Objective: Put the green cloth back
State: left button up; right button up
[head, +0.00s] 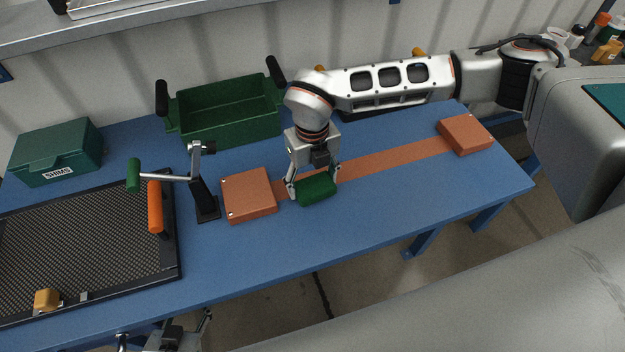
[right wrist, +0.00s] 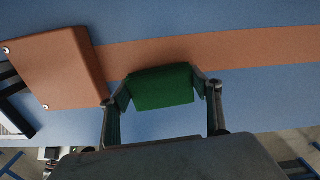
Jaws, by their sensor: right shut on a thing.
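The green cloth (head: 318,190) is a small folded dark green pad in the head view, at the middle of the blue table over the orange strip. My right gripper (head: 315,188) points down and is shut on it, one finger at each end. In the right wrist view the cloth (right wrist: 162,88) sits between the two fingertips (right wrist: 163,90). I cannot tell whether it touches the table. My left gripper (head: 178,335) shows only in part at the bottom edge of the head view, off the table's front; its fingers are not clear.
An orange block (head: 249,195) lies left of the cloth, another (head: 466,135) at the strip's right end. A green crate (head: 228,119) with black handles stands behind. A lever stand (head: 205,199), a black mesh mat (head: 80,240) and a SHIMS box (head: 57,153) are left. The front right table is clear.

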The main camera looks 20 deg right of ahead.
aim_at(311, 181)
jog(key=shift+f, duration=0.25)
jog(key=o, duration=1.1)
jog(key=shift+c, duration=0.2)
notch_tip(311, 181, up, 8)
jog(key=shift+a+r, duration=0.1)
jog(key=shift+a, duration=0.05)
